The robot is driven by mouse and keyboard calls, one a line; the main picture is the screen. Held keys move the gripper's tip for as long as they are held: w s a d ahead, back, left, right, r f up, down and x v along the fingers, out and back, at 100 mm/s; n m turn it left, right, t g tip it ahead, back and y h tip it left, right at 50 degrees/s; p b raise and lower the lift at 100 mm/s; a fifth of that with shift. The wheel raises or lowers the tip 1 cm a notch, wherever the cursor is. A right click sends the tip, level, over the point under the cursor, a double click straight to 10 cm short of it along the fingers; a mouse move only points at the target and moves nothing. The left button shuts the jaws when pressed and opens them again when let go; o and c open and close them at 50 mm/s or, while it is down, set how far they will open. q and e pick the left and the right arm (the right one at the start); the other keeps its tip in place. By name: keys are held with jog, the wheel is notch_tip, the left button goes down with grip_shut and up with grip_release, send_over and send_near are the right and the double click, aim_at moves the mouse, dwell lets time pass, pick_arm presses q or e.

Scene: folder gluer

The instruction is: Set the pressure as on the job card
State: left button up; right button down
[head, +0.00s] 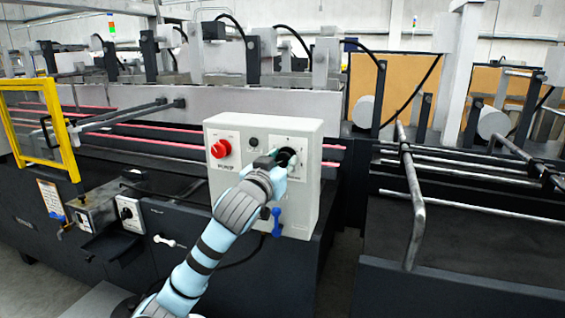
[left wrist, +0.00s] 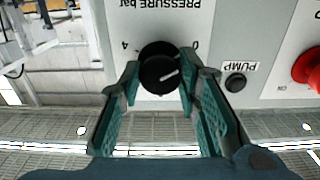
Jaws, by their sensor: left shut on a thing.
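The grey control box (head: 222,133) carries a black pressure knob (left wrist: 158,72), labelled "PRESSURE bar", upside down in the left wrist view. A "4" shows at its upper left and a "0" at its upper right. The knob's white pointer line slants up to the right in that view, towards the "0" side. My left gripper (head: 284,160) is shut on the knob, one teal finger on each side (left wrist: 160,82). In the head view the gripper hides part of the knob and dial. My right gripper is out of view. No readable job card shows.
A red switch (head: 221,148) and a small dark pump button (left wrist: 235,82) sit beside the knob. A blue handle (head: 277,222) is low on the box front. A yellow-framed guard (head: 70,150) stands left; metal rails (head: 412,200) run at right. A small, unreadable sheet (head: 50,200) is at far left.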

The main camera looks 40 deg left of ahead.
pick_arm(q)
jog(key=shift+r+m+p, duration=0.15)
jog(key=shift+m+p, duration=0.35)
jog(key=shift+p, duration=0.25)
jog(key=m+p, duration=0.8)
jog(key=p, duration=0.2)
jog(key=shift+r, duration=0.15)
jog(key=shift+f+m+p, duration=0.2)
jog(key=shift+m+p, duration=1.3)
jog(key=o, duration=1.1)
jog(key=shift+o, duration=0.2)
